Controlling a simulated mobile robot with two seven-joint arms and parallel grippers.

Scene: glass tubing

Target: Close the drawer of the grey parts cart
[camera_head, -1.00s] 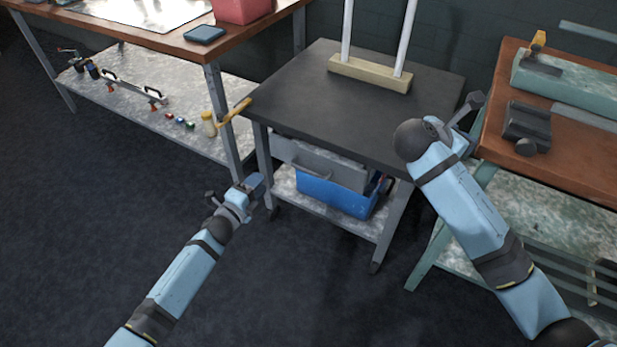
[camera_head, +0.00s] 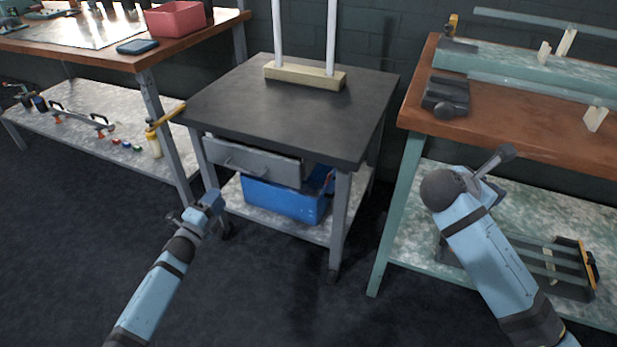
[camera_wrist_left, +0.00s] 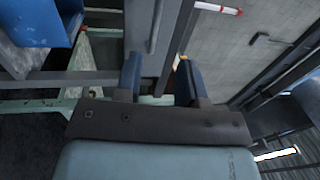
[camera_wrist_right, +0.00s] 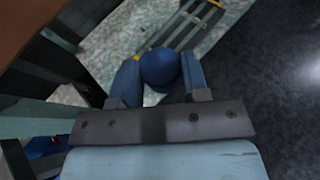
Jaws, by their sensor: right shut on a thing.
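The grey parts cart (camera_head: 290,105) has a dark top and stands at the centre of the head view. Its grey drawer (camera_head: 275,166) sits under the top and sticks out a little at the front, with a bar handle (camera_head: 238,166) on its face. My left gripper (camera_head: 213,199) is just in front of and below the drawer's left end in the head view. Its fingers (camera_wrist_left: 159,80) are apart and empty in the left wrist view, with a grey panel beyond them.
A blue bin (camera_head: 285,200) sits on the cart's lower shelf. A wooden block (camera_head: 305,76) with two white uprights stands on top. Workbenches flank the cart, left (camera_head: 185,40) and right (camera_head: 500,135). Dark floor (camera_head: 270,290) is free in front.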

